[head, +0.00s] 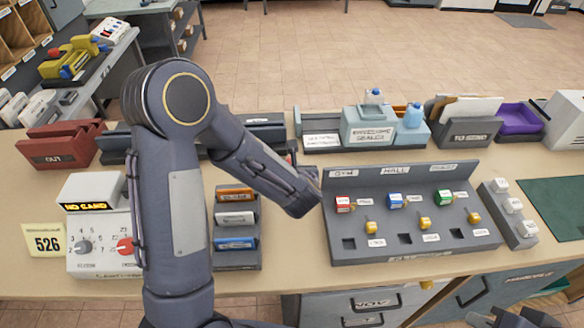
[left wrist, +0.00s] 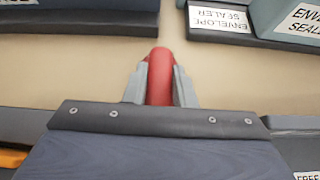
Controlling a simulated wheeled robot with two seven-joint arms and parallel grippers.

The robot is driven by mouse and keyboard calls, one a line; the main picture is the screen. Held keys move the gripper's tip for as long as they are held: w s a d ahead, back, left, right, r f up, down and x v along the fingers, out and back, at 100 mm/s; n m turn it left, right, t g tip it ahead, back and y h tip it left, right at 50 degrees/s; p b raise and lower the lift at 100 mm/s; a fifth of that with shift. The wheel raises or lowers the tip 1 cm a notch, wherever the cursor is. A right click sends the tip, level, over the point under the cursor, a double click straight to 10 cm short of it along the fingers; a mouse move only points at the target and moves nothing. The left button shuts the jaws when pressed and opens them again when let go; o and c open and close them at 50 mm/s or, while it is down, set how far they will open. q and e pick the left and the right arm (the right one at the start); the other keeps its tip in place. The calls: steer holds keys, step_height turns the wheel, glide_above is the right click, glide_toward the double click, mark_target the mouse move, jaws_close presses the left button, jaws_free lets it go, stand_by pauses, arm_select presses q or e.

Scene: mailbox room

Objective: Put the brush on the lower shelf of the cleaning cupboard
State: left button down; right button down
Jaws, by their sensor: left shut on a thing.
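My left gripper (left wrist: 158,88) is shut on a red, rounded thing (left wrist: 160,70) in the left wrist view. It looks like a handle, perhaps the brush's; the rest of it is hidden. In the head view my left arm reaches across the counter, and its links hide most of that gripper behind them. A small red bit shows just beyond the forearm. My right gripper (head: 514,318) is at the bottom right edge of the head view, low in front of the counter. Its fingers are apart with nothing seen between them. I cannot make out the cleaning cupboard in either view.
Open tiled floor (head: 300,50) lies behind.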

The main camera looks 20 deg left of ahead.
arm_select(q)
steer(key=shift+f+b, duration=0.2)
steer(key=shift+b, duration=0.1)
steer(key=c, duration=1.2)
jaws_free()
steer(key=shift+r, duration=0.1)
